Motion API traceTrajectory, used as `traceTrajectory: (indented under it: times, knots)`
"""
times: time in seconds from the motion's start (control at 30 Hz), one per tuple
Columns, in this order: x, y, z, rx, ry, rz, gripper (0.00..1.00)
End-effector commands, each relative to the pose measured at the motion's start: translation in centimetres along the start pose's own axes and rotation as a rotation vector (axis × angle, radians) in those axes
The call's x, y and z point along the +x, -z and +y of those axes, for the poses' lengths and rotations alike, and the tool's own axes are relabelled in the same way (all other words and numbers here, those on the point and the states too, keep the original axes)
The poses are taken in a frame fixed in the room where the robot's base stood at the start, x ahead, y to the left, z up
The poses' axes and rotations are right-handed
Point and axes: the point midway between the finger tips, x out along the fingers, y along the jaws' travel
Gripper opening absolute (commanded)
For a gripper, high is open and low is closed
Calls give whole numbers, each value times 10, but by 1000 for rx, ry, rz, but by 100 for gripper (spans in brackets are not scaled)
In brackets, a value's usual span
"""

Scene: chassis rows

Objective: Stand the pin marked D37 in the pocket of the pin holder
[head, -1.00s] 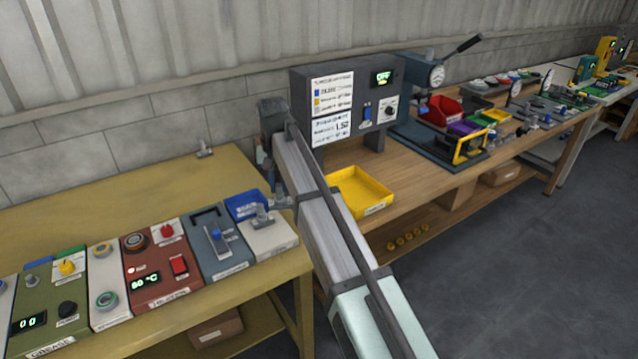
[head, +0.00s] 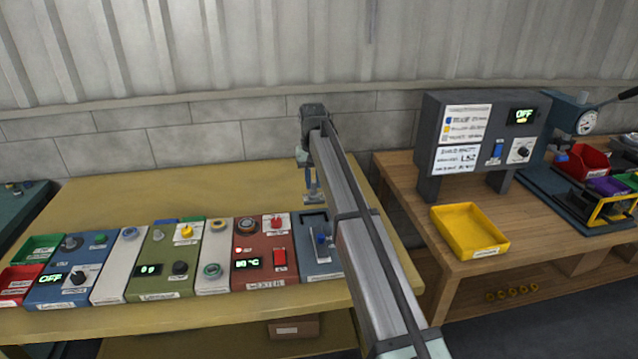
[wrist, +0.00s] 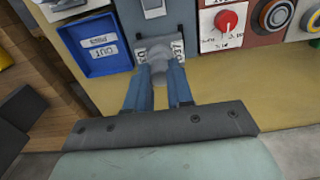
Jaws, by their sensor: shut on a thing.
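My gripper (head: 312,195) is over the rear of the yellow table, behind the row of panels. In the wrist view its blue fingers are shut on a grey pin (wrist: 163,55). The pin has a pale tag (wrist: 175,47) that appears to read D37. I cannot tell whether the pin touches the table. A light grey block (wrist: 55,9), possibly the pin holder, is partly in the wrist view beyond the blue tray (wrist: 95,45). My arm hides that block in the head view, and its pocket cannot be made out.
A blue-grey panel (head: 318,262) and a red panel (head: 262,262) lie in front of my gripper. The yellow table's back strip (head: 200,195) is clear. A wooden bench with a yellow tray (head: 468,232) and a dark console (head: 430,165) stands to the right.

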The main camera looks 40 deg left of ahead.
Motion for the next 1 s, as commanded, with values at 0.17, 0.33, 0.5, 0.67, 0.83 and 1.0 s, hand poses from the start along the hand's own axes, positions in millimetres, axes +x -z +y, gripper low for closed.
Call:
traceTrajectory:
  times: [0.17,0.33,0.5,0.67,0.83,1.0]
  knots:
    - [6,-1,0,1,0,0,0]
    - [14,-1,0,1,0,-1,0]
    - [25,-1,0,1,0,0,0]
    - [36,-1,0,1,0,0,0]
    - [46,-1,0,1,0,0,0]
    - [57,-1,0,1,0,0,0]
